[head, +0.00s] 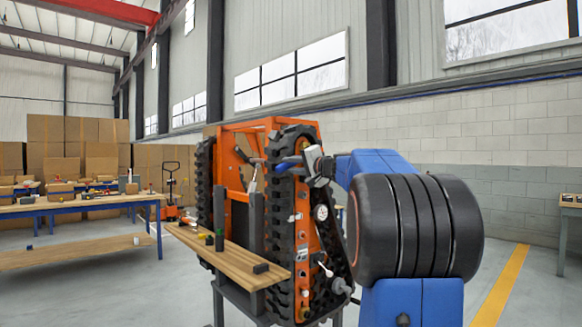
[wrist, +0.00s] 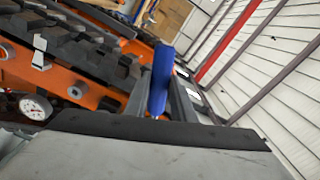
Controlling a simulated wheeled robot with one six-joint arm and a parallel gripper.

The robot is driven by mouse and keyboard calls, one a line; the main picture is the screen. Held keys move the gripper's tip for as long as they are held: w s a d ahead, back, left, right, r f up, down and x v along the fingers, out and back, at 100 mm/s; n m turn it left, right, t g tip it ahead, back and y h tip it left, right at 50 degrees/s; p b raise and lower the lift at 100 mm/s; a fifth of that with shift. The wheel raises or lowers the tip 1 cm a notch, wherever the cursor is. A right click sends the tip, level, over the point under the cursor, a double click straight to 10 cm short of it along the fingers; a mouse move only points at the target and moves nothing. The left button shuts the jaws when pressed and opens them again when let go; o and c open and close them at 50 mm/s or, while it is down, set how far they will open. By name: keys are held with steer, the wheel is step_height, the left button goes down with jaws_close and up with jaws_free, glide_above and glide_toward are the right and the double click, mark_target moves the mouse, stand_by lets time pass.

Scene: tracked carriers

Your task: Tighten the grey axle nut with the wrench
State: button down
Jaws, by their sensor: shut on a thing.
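My gripper (head: 312,163) is beside the upper part of the orange tracked carrier (head: 311,238), near its right-hand track. It is shut on a blue-handled tool (head: 287,165), whose handle points left in the head view. The blue handle also shows in the wrist view (wrist: 161,76), beyond the dark gripper edge. The tool's working end is hidden, so I cannot tell whether it is the wrench. A grey nut (wrist: 75,92) sits on the orange side frame in the wrist view, apart from the blue handle. I cannot tell whether it is the axle nut.
A round white gauge (head: 321,212) and several fittings line the carrier's side. A wooden shelf (head: 225,257) with small dark items juts out at the left. A silver-shafted tool (head: 253,180) stands above it. Workbenches (head: 75,208) and stacked boxes (head: 80,130) are farther back.

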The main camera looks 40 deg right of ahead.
steer(key=shift+a+r+m, duration=0.3)
steer(key=shift+r+m, duration=0.3)
steer(key=shift+r, duration=0.2)
steer(key=shift+r, duration=0.1)
steer(key=shift+a+r+m, duration=0.2)
steer(key=shift+r+m, duration=0.4)
steer(key=shift+r, duration=0.05)
steer(key=shift+r, duration=0.1)
steer(key=shift+a+r+m, duration=0.1)
steer(key=shift+r+m, duration=0.4)
steer(key=shift+r, duration=0.2)
steer(key=shift+r+m, duration=0.6)
steer(key=shift+r, duration=0.15)
